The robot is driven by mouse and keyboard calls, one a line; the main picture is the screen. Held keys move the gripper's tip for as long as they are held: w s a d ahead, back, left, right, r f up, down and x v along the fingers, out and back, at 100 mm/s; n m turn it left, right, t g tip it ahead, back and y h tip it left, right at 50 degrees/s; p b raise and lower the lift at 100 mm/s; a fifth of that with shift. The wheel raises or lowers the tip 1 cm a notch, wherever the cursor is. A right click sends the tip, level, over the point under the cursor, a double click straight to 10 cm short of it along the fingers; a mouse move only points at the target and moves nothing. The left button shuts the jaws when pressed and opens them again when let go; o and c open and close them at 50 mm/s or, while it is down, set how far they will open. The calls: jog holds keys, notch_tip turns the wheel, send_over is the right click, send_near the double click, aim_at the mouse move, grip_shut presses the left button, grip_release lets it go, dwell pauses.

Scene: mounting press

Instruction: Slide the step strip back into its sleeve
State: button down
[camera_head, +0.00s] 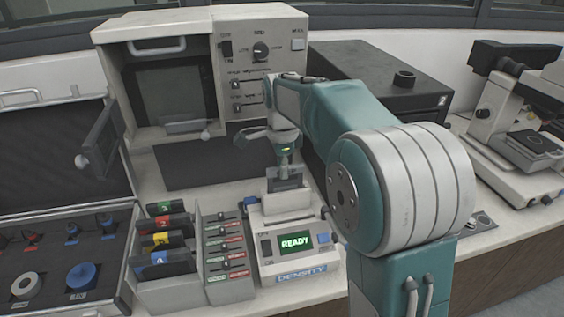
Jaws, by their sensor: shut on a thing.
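My gripper (286,158) points down above the densitometer marked DENSITY (298,262), whose green screen reads READY. The gripper is shut on a small dark grey piece (286,181), which appears to be the step strip. It is just above or at the top of the densitometer; I cannot tell whether they touch. To the left, a white rack (170,296) holds several dark sleeves (160,226) with red, yellow, green and blue labels. Which sleeve belongs to the strip cannot be told.
A narrow grey unit (229,270) with labelled slots stands between rack and densitometer. An open case (60,215) lies left. Behind is a cabinet (160,85) with its door open and a control panel (262,65). A black box (380,75) and microscope-like instrument (505,110) stand right.

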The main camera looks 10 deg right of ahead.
aim_at(283, 182)
jog(key=shift+f, duration=2.15)
jog(key=c, duration=0.5)
grip_release()
jog(key=shift+c, duration=0.2)
notch_tip(283, 182, up, 11)
jog(key=shift+a+r, duration=0.1)
jog(key=shift+r, duration=0.35)
